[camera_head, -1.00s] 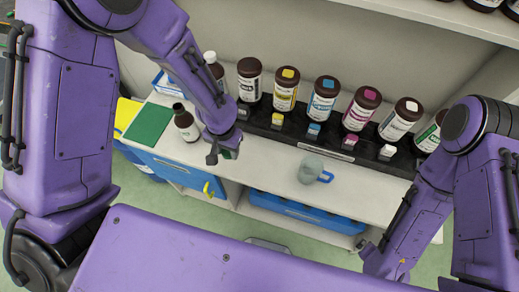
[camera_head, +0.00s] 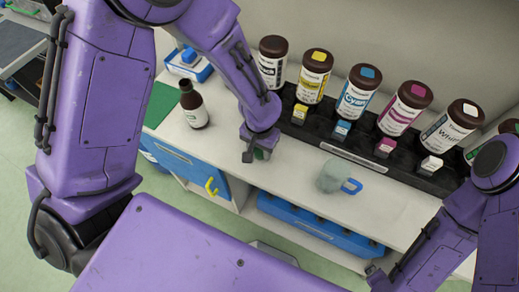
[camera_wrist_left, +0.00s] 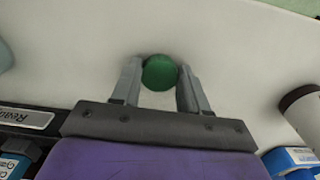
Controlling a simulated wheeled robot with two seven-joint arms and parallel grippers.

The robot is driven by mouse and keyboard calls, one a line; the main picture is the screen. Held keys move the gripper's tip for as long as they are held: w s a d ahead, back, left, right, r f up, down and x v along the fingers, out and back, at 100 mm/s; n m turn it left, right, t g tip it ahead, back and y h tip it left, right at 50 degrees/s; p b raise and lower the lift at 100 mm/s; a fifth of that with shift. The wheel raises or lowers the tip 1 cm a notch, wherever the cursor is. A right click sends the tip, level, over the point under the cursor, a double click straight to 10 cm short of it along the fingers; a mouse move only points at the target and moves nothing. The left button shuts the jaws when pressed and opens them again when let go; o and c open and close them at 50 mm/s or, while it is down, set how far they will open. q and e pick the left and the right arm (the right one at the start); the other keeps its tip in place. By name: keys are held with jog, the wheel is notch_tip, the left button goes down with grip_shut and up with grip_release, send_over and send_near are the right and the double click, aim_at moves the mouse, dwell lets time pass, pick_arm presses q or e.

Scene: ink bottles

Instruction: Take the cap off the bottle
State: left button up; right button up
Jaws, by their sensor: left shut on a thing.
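A brown bottle (camera_head: 195,106) with a white label stands upright on the white counter (camera_head: 300,175), left of my left gripper (camera_head: 252,152). Its narrow neck shows dark, and I cannot tell whether a cap is on it. My left gripper is shut on a small round green thing, likely a cap, seen between the fingers in the left wrist view (camera_wrist_left: 160,72); a little green also shows beside the fingers in the head view. The brown bottle is apart from this gripper. My right gripper (camera_head: 374,270) is at the lower right, too unclear to judge.
Several large ink bottles, including a cyan one (camera_head: 357,92), stand in a black rack (camera_head: 330,150) at the back, small ones before them. A green mat (camera_head: 163,105) lies left.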

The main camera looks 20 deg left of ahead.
aim_at(260, 152)
pick_arm(q)
jog(key=o, duration=1.2)
jog(key=shift+f, duration=0.15)
jog(key=shift+c, duration=0.2)
notch_tip(260, 152, up, 12)
